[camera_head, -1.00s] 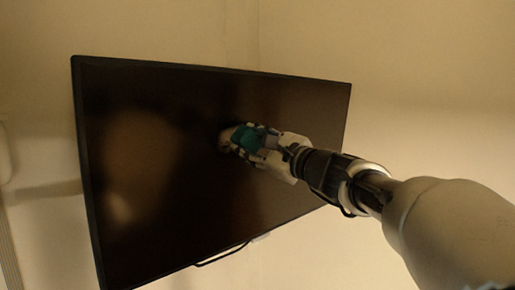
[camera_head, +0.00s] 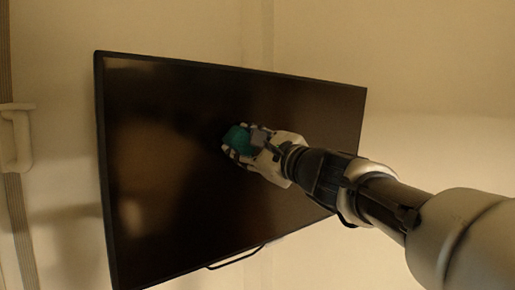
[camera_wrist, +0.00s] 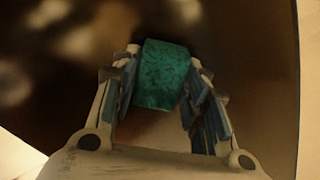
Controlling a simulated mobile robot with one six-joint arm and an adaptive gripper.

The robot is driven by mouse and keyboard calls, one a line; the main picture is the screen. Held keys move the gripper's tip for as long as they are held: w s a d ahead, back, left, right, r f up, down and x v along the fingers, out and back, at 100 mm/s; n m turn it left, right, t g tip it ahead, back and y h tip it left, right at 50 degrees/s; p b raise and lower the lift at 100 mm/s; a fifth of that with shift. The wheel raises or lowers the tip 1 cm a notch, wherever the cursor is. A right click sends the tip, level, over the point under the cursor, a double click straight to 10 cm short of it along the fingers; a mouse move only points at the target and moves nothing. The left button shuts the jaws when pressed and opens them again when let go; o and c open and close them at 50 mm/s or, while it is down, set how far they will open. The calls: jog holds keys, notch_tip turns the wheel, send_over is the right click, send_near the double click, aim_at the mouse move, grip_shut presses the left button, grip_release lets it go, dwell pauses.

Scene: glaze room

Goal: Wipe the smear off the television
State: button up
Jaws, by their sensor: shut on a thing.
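The television (camera_head: 175,220) hangs on the wall with a dark screen and thin black frame. It also fills most of the wrist view (camera_wrist: 262,100). My gripper (camera_head: 238,146) is shut on a teal speckled sponge (camera_head: 236,139), in front of the screen's middle. In the wrist view the sponge (camera_wrist: 163,75) sits between the two fingers, its far end toward the screen. I cannot tell whether it touches the glass. Dull brownish patches show on the left of the screen. I cannot tell whether they are smear or reflection. The screen behind the sponge and arm is hidden.
A pale bracket (camera_head: 18,140) and a vertical pipe (camera_head: 10,215) are on the wall left of the television. A thin black bar (camera_head: 235,257) sticks out below its lower edge. The wall to the right is bare.

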jog(key=shift+r, duration=0.25)
jog(key=shift+w+d+p, duration=1.25)
jog(key=shift+w+d, duration=2.55)
jog(key=shift+d, duration=0.95)
jog(key=shift+s+a+b, duration=0.95)
jog(key=shift+s+a, duration=0.35)
jog(key=shift+a, duration=0.3)
jog(key=shift+s+a+b, duration=1)
jog(key=shift+s+a, duration=0.25)
jog(key=shift+a, duration=0.3)
jog(key=shift+s+a+b, duration=0.95)
jog(key=shift+s+a, duration=0.35)
jog(key=shift+a, duration=0.3)
jog(key=shift+b+v, duration=1.2)
jog(key=shift+v, duration=1.75)
jog(key=shift+d+f, duration=0.1)
